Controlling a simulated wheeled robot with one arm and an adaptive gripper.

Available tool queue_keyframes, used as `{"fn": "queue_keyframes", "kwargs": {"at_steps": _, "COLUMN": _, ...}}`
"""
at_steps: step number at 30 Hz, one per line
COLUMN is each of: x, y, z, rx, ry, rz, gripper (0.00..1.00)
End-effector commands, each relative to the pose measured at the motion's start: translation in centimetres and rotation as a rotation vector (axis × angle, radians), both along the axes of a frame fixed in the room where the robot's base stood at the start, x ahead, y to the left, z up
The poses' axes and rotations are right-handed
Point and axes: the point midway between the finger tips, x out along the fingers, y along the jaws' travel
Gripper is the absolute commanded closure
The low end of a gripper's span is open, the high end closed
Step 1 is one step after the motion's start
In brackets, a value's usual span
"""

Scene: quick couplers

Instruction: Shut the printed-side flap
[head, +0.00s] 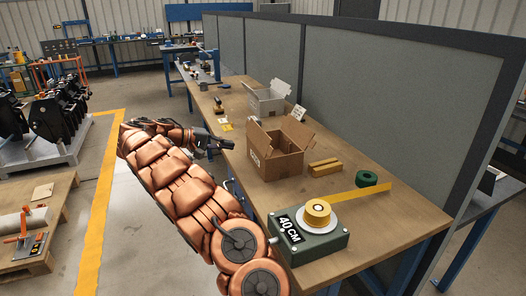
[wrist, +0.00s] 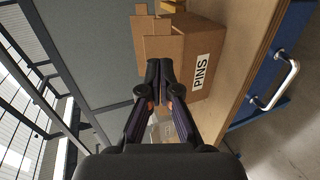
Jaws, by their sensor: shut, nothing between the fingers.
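The open brown cardboard box (head: 279,163) stands on the workbench. In the wrist view the box (wrist: 196,45) appears turned on its side, with a white PINS label (wrist: 201,72) on one wall. In the head view the printed label (head: 254,158) is on the wall facing left. A raised flap (head: 298,131) stands at the right side, and another flap (head: 259,136) stands up at the left, above the printed side. My gripper (head: 231,145) is shut and empty, left of the box. In the wrist view its fingertips (wrist: 161,68) overlap the box's edge; contact cannot be told.
A grey-white open box (head: 266,103) stands behind, with a labelled flap. A grey partition (head: 350,90) runs along the bench's right side.

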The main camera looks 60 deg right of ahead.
Motion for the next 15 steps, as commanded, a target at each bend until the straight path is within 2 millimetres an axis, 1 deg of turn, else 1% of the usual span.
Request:
{"fn": "queue_keyframes", "kwargs": {"at_steps": 4, "x": -0.1, "y": -0.6, "z": -0.3, "rx": -0.005, "ry": -0.002, "rz": -0.004, "gripper": 1.00}}
{"fn": "queue_keyframes", "kwargs": {"at_steps": 8, "x": -0.6, "y": -1.5, "z": -0.5, "rx": -0.006, "ry": -0.002, "rz": -0.002, "gripper": 1.00}}
{"fn": "queue_keyframes", "kwargs": {"at_steps": 15, "x": -2.9, "y": -4.6, "z": -1.8, "rx": -0.005, "ry": -0.001, "rz": -0.005, "gripper": 1.00}}
